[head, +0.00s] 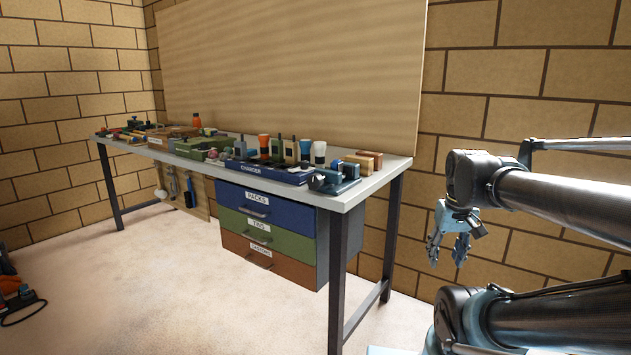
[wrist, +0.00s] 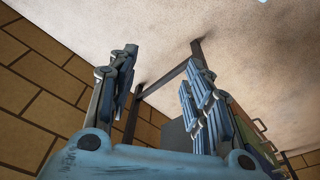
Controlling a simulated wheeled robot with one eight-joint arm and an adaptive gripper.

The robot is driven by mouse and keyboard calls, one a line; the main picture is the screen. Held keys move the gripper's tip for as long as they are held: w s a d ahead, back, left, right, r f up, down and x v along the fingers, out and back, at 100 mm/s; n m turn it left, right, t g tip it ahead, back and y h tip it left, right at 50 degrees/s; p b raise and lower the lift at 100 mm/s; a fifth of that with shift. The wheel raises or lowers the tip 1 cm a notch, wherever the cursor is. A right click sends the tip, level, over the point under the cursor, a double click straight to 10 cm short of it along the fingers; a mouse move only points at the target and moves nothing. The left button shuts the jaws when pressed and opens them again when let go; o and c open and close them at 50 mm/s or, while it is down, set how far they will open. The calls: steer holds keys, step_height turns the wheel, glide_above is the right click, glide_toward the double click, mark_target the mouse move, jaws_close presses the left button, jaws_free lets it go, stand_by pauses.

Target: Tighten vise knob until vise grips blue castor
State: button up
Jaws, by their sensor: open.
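A small blue-grey device (head: 325,182), which looks like the vise, sits at the near right corner of the workbench (head: 375,182). A blue piece shows at its top right, but it is too small to tell whether that is the castor or whether the jaws touch it. I cannot make out the knob. My gripper (head: 447,258) is open and empty, fingers pointing down, well to the right of the bench and apart from it. In the wrist view, the two spread fingers (wrist: 160,75) have nothing between them.
A blue charger rack (head: 270,171) with upright tools stands left of the device; wooden blocks (head: 370,160) stand behind it. Below hang blue, green and brown drawers (head: 265,225). Bench legs (head: 337,285) stand at the right end.

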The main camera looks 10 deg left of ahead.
steer(key=w+a+r+n, duration=0.3)
steer(key=w+a+r, duration=0.2)
steer(key=w+r, duration=0.3)
step_height(320, 180, up, 20)
steer(key=n+g, duration=0.2)
steer(key=n, duration=0.6)
glide_above(316, 178)
steer(key=w, duration=0.2)
steer(key=f, duration=1.6)
steer(key=shift+a+f, duration=0.3)
steer(key=shift+f, duration=0.05)
steer(key=c, duration=1.1)
